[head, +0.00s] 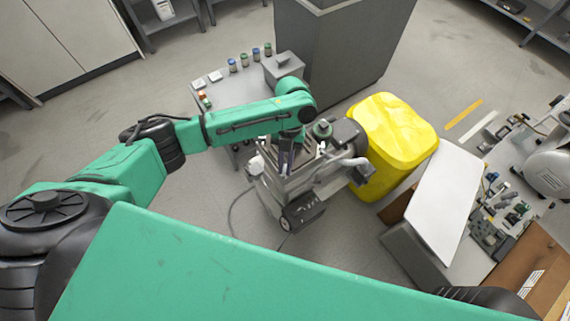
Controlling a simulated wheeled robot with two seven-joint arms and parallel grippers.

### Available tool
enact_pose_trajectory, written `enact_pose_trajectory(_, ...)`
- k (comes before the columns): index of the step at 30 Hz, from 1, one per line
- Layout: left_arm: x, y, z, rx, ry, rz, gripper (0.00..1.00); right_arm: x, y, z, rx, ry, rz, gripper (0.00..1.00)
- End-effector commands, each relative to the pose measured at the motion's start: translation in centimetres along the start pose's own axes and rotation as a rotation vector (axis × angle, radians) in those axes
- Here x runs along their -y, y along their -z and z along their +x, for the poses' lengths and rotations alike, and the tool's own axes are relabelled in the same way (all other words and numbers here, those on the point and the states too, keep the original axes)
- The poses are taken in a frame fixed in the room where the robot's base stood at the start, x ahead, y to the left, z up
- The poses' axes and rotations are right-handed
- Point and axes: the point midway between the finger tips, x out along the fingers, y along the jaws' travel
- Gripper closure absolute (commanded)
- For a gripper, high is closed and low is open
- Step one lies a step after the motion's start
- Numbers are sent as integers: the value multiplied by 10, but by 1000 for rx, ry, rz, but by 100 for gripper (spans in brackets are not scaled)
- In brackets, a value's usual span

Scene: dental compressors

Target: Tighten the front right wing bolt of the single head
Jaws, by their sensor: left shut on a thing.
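The single-head compressor (303,206) stands on the floor near the middle of the head view, a grey unit with a dark wheel at its lower front. My left gripper (286,167) points down at the top of its left side. It is shut on a small part there that looks to be a wing bolt, but the jaws hide it, and I cannot tell which bolt it is. My right gripper is out of view.
A grey cabinet (335,60) and a small table (215,92) with jars stand behind. A bench with a white board (447,200) and parts is at right. A hose (233,215) lies on the open floor at left.

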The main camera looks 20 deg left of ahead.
Motion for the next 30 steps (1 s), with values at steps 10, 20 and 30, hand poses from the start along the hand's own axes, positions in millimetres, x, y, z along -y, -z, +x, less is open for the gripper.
enact_pose_trajectory(10, 0, -1, -1, 3, 1, -1, 56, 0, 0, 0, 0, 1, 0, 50)
enact_pose_trajectory(20, 0, -2, -32, 7, 2, 0, 56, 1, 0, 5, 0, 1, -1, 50)
enact_pose_trajectory(30, 0, -2, -116, 8, 3, 0, 56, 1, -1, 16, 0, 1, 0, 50)
